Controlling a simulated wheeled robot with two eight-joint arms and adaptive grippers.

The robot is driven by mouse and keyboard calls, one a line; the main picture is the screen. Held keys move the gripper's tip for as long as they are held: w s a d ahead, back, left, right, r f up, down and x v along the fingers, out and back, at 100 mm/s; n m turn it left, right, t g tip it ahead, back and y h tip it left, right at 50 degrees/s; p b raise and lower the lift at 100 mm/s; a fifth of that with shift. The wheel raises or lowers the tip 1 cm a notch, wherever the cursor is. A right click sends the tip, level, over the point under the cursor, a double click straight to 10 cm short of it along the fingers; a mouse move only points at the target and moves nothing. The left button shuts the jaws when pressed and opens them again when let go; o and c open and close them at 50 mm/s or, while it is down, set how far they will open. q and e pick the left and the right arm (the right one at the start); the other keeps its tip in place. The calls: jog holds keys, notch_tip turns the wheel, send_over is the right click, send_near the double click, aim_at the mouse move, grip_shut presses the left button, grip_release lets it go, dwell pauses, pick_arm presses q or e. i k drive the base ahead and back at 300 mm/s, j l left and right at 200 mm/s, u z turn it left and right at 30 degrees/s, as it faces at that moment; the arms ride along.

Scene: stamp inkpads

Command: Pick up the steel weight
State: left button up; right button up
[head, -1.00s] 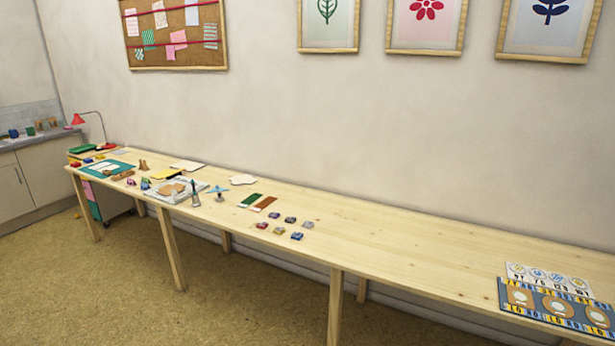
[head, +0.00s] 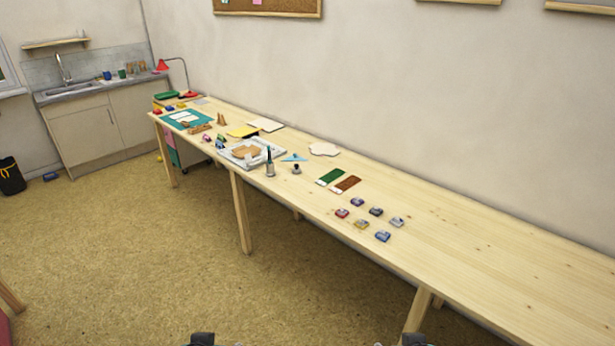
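A small grey metal piece with a knob (head: 296,169) stands on the long wooden table, near its front edge. It looks like the steel weight, but it is too small to be sure. A taller dark bottle-like piece (head: 270,169) stands just to its left. Two dark parts of mine just enter at the bottom edge, seemingly the left gripper (head: 203,339) and the right gripper (head: 413,340). Both are far from the weight, and their fingers are cut off by the frame.
The wooden table (head: 480,260) runs along the wall, its right part bare. Several small inkpads (head: 383,237) lie near its middle. A green and a brown pad (head: 347,184) and a white tray (head: 237,155) lie further left. Open floor (head: 120,260) lies in front.

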aim_at(297, 170)
jog(key=i+j+z, duration=0.3)
jog(key=j+z, duration=0.25)
jog(key=i+j+z, duration=0.15)
jog(key=j+z, duration=0.15)
jog(key=i+j+z, duration=0.1)
jog(key=j+z, duration=0.15)
jog(key=j, duration=0.15)
jog(key=i+j+z, duration=0.15)
jog(key=j, duration=1.3)
jog(key=i+j+z, duration=0.2)
jog(key=j, duration=1.25)
jog(key=i+j, duration=0.3)
jog(key=j, duration=0.15)
